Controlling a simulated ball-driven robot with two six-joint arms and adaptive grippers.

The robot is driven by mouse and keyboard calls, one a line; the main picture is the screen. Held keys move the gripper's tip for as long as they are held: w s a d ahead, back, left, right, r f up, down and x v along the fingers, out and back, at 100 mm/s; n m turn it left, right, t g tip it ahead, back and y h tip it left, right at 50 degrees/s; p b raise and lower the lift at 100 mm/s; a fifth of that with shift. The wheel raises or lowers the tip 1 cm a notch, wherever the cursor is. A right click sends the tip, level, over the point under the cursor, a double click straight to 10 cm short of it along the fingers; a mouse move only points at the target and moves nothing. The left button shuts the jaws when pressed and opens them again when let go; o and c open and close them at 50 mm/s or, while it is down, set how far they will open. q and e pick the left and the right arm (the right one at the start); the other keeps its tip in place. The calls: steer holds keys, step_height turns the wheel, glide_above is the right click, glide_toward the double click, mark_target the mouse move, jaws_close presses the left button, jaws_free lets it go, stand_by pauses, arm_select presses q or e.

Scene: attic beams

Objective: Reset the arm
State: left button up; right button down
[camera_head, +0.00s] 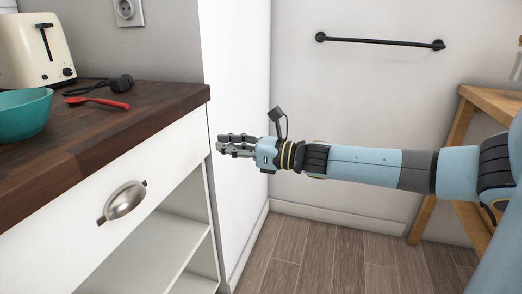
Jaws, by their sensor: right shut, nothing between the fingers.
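My right arm comes in from the right edge, light blue with grey and black joints, and stretches level toward the left. My right gripper (220,145) is at its end, shut and empty, in front of the white wall panel beside the counter's right end. It looks close to the counter's corner in the picture, but I cannot tell how far apart they are. My left gripper is out of view.
A dark wooden counter (150,116) on a white cabinet holds a teal bowl (22,112), a red spoon (96,102) and a cream toaster (32,50). A drawer handle (122,202) sticks out. A black rail (380,41) is on the wall. A wooden table (490,98) stands right.

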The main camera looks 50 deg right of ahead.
steer(key=shift+p+v, duration=1.35)
steer(key=shift+v, duration=2.3)
steer(key=s+a+f+m+g+h, duration=0.2)
steer(key=s+f+m, duration=0.45)
steer(key=f, duration=0.45)
steer(key=s+a+f+m+g+h, duration=0.1)
steer(key=s+f+m+g+h, duration=0.2)
steer(key=s+f+m, duration=0.6)
steer(key=s+a+f+m+g+h, duration=0.2)
steer(key=s+f+m, duration=0.15)
steer(key=f, duration=0.95)
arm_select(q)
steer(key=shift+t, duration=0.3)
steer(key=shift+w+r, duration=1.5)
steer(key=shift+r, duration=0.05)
arm_select(e)
steer(key=s+a+f+m+g, duration=0.3)
steer(key=s+f+m, duration=0.1)
steer(key=s+m, duration=0.3)
steer(key=s+a+f+m+g, duration=0.3)
steer(key=s+m, duration=0.4)
steer(key=s, duration=0.3)
steer(key=s+a+f+m+g, duration=0.3)
steer(key=s+f+m, duration=0.2)
steer(key=s, duration=0.3)
steer(key=shift+s+f+m, duration=0.2)
steer(key=shift+f+m, duration=0.15)
steer(key=shift+m, duration=0.55)
steer(key=shift+a, duration=0.15)
